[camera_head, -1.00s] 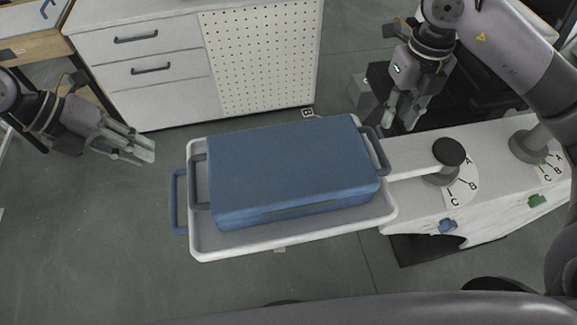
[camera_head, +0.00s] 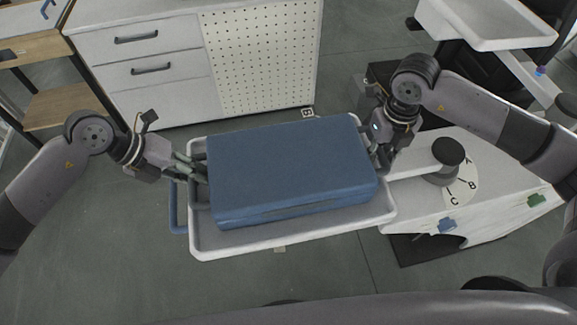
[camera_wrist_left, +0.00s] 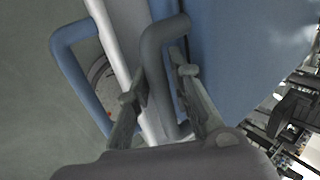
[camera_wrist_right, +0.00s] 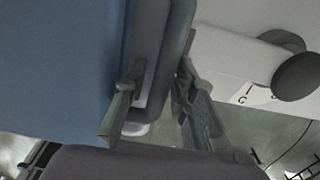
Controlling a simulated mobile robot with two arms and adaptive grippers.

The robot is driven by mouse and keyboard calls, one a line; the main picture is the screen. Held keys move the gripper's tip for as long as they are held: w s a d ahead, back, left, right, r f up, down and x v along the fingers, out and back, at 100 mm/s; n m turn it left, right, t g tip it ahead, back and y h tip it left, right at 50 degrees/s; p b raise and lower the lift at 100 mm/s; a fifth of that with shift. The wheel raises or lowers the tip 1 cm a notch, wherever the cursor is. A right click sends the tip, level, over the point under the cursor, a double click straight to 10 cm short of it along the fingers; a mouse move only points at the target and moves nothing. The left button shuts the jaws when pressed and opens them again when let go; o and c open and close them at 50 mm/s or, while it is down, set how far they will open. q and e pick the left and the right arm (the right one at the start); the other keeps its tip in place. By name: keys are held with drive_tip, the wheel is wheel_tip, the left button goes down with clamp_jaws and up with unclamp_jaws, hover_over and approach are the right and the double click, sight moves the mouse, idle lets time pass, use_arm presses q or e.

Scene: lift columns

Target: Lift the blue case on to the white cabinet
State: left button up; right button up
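The blue case (camera_head: 290,165) lies flat on a white tray (camera_head: 290,240), with a grey handle at each short end. My left gripper (camera_head: 192,170) is at the case's left end. In the left wrist view its fingers stand apart on either side of the grey left handle (camera_wrist_left: 155,70). My right gripper (camera_head: 374,150) is at the right end. In the right wrist view its fingers stand apart on either side of the right handle (camera_wrist_right: 174,55). I see no firm grip at either end. The white cabinet (camera_head: 160,75), with drawers and a perforated panel, stands behind the tray.
A blue handle (camera_head: 177,205) sticks out at the tray's left. A white unit (camera_head: 480,205) with a dark knob (camera_head: 447,152) and a lettered dial is at the right. Another white tray (camera_head: 485,22) is at the back right. Open floor lies between tray and cabinet.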

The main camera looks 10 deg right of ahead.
use_arm(q)
clamp_jaws()
use_arm(e)
clamp_jaws()
idle(0.5)
use_arm(q)
drive_tip(key=shift+w+r, duration=0.2)
drive_tip(key=shift+r, duration=0.05)
use_arm(e)
drive_tip(key=shift+w+r, duration=0.2)
